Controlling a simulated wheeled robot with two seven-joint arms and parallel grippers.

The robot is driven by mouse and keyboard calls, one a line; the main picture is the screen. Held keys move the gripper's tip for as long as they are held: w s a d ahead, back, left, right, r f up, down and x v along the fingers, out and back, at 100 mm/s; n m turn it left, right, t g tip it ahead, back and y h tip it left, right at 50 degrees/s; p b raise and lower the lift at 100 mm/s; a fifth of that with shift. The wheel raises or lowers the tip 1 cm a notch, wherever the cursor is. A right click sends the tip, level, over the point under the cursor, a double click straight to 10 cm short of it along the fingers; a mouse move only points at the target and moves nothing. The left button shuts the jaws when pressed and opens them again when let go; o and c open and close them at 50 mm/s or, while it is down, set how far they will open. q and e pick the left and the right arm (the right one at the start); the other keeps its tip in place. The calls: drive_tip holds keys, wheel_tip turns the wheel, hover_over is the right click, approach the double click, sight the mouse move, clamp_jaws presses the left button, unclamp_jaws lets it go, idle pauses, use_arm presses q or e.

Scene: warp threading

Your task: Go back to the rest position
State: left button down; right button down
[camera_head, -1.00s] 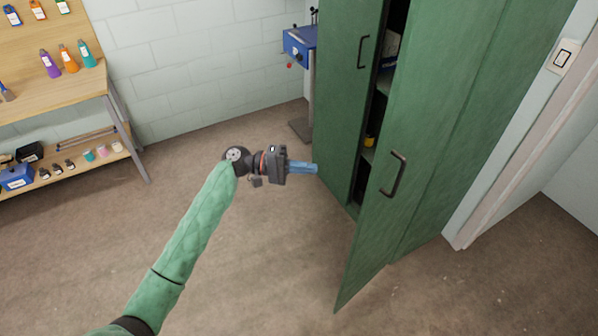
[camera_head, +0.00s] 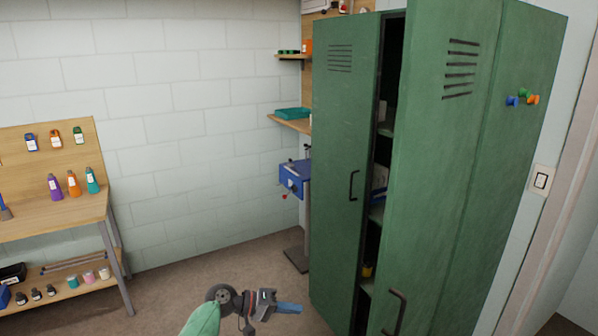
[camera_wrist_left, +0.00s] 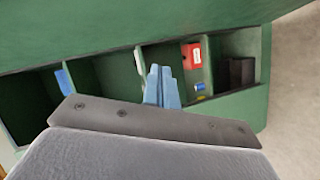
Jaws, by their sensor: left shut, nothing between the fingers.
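My left gripper (camera_head: 288,307) shows at the bottom of the head view, its blue fingers shut and empty, pointing right. It is in front of the green locker (camera_head: 343,215), apart from it as far as I can tell. In the left wrist view the blue fingers (camera_wrist_left: 162,85) are together, with the locker's shelves behind them. The locker's right door (camera_head: 433,150) stands ajar, leaving a dark gap with shelves. My right gripper is in neither view.
A workbench (camera_head: 60,216) with several bottles stands at the left. A blue machine on a stand (camera_head: 294,178) is left of the locker. In the left wrist view, a red box (camera_wrist_left: 192,57) sits inside the locker. Floor (camera_head: 170,290) between bench and locker is clear.

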use_arm(q)
drive_tip(key=w+a+f+t+y, duration=0.3)
drive_tip(key=a+f+y, duration=0.25)
drive_tip(key=f, duration=0.35)
drive_tip(key=w+a+f+t+y, duration=0.2)
drive_tip(key=w+a+f+y, duration=0.15)
drive_tip(key=a+f, duration=0.45)
drive_tip(key=s+a+f+y, duration=0.2)
drive_tip(key=s+f, duration=0.2)
drive_tip(key=f, duration=0.3)
drive_tip(key=s+a+f+y, duration=0.1)
drive_tip(key=s+f+y, duration=0.1)
drive_tip(key=s+f, duration=0.4)
drive_tip(key=s+f+g, duration=0.1)
drive_tip(key=s+f, duration=0.7)
drive_tip(key=s, duration=0.5)
drive_tip(key=s+f+g, duration=0.2)
drive_tip(key=s+f, duration=0.6)
drive_tip(key=s, duration=0.5)
drive_tip(key=s+f+g+y, duration=0.1)
drive_tip(key=s+f, duration=0.6)
drive_tip(key=s, duration=0.7)
drive_tip(key=shift+d+f+g, duration=0.2)
drive_tip(key=shift+f+g, duration=0.2)
drive_tip(key=shift+g, duration=0.3)
